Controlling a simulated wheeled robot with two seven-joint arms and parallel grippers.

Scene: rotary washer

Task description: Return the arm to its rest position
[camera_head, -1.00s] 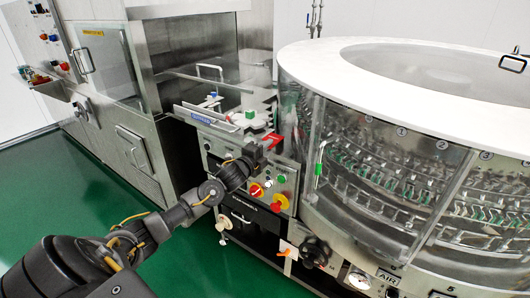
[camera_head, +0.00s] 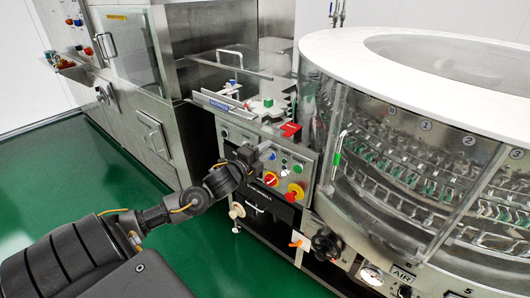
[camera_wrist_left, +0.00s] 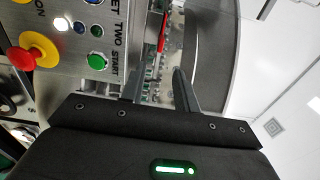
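My left arm comes in from the lower left in the head view, stretched toward the control panel (camera_head: 262,172). My left gripper (camera_head: 266,151) is in front of the panel's upper part, beside its buttons. In the left wrist view, the two fingers (camera_wrist_left: 160,80) stand apart with nothing between them, so the gripper is open and empty. The wrist view shows a green button (camera_wrist_left: 96,61) and a red knob on a yellow base (camera_wrist_left: 26,56) to the left of the fingers. My right gripper is not in view.
The round washer with a white top rim (camera_head: 345,48) stands close on the right. A steel cabinet (camera_head: 150,130) stands behind left. The green floor (camera_head: 60,175) is open at left.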

